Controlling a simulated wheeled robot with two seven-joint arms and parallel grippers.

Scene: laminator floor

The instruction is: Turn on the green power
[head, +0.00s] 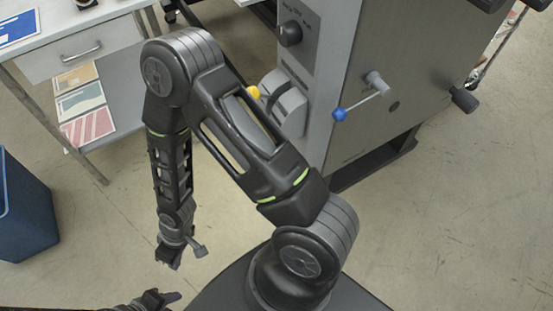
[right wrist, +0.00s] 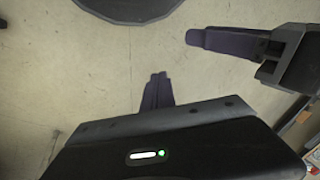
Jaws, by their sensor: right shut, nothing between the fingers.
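The grey laminator machine (head: 345,60) stands at the upper right in the head view. Its side panel carries a black knob (head: 290,33). No green power control shows; my right arm covers part of the machine's lower front. My right gripper (head: 168,262) hangs low at the left, well away from the machine. It is shut and empty, and its fingers point over bare floor in the right wrist view (right wrist: 159,78). My left gripper (head: 165,298) shows at the bottom edge, close to the right one. It also shows in the right wrist view (right wrist: 205,39); its opening is unclear.
A blue-ended lever (head: 339,114) and a black handle (head: 464,100) stick out of the machine. A yellow knob (head: 253,92) sits beside my arm. A table with a drawer (head: 85,53) stands upper left, a blue bin (head: 25,210) far left. Floor between is clear.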

